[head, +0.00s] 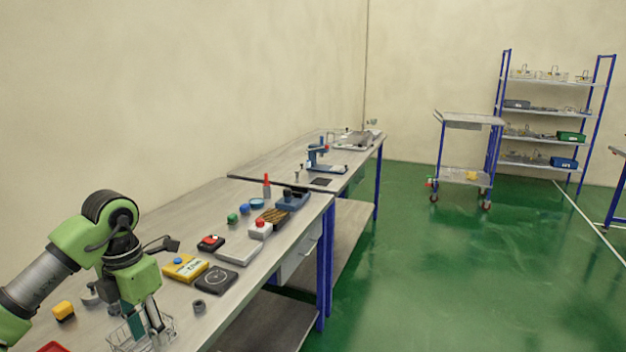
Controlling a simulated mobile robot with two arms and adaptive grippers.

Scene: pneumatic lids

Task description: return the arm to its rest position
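My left arm comes in from the left edge with green and grey links. Its gripper (146,332) points down over the near end of the workbench, at a wire basket (168,330). Its two fingers look spread apart, and I see nothing held between them. The basket is partly hidden behind the fingers. My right gripper is not in view.
The workbench (190,215) holds a yellow box (186,268), a black square plate (216,279), a grey ring (199,306) and a yellow-topped button (64,311). A cart (468,118) and shelf rack (545,110) stand far right. The green floor between is clear.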

